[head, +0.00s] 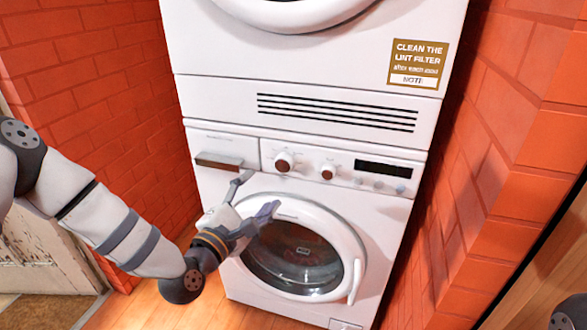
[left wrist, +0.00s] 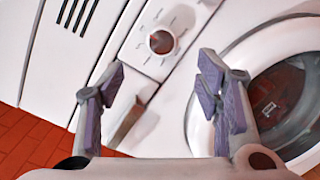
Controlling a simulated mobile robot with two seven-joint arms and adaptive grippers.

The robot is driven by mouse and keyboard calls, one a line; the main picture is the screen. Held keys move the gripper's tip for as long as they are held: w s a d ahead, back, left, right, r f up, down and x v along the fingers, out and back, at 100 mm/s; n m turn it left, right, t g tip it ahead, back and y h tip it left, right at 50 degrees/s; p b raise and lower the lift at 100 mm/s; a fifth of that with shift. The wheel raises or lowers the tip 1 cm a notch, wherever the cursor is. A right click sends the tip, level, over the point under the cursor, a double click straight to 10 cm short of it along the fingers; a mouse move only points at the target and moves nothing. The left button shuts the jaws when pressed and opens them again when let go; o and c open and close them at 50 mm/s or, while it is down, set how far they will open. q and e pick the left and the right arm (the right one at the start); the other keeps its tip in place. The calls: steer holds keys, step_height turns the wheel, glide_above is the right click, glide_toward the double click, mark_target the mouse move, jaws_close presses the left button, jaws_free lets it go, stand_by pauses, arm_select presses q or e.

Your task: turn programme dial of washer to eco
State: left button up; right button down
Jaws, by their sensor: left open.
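The white washer (head: 212,180) is the lower machine in the head view, with its control panel above the round door. Two round dials show there: a left dial (head: 284,161) beside the drawer and a right dial (head: 328,172). Each has a brown face in a white ring; the markings are too small to read. My left gripper (head: 257,194) is open and empty, below the left dial, in front of the drawer and door top. In the left wrist view, a dial (left wrist: 161,42) lies beyond the gap between the open fingertips (left wrist: 157,78), apart from them. My right gripper is not visible.
A dryer (head: 215,35) with a vent grille and a lint filter sign (head: 417,64) stands on top. The drawer handle (head: 219,161) and round door (head: 300,255) with its handle (head: 356,280) are close to the gripper. Brick walls (head: 95,85) flank both sides closely.

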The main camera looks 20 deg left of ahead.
mark_target(282, 166)
arm_select(q)
steer(key=w, duration=0.3)
steer(key=w+d, duration=0.1)
steer(key=w, duration=0.3)
steer(key=w+b, duration=0.1)
steer(key=w, duration=0.3)
steer(key=shift+d, duration=0.3)
steer(key=shift+s, duration=0.1)
steer(key=shift+c, duration=0.6)
steer(key=c, duration=1.1)
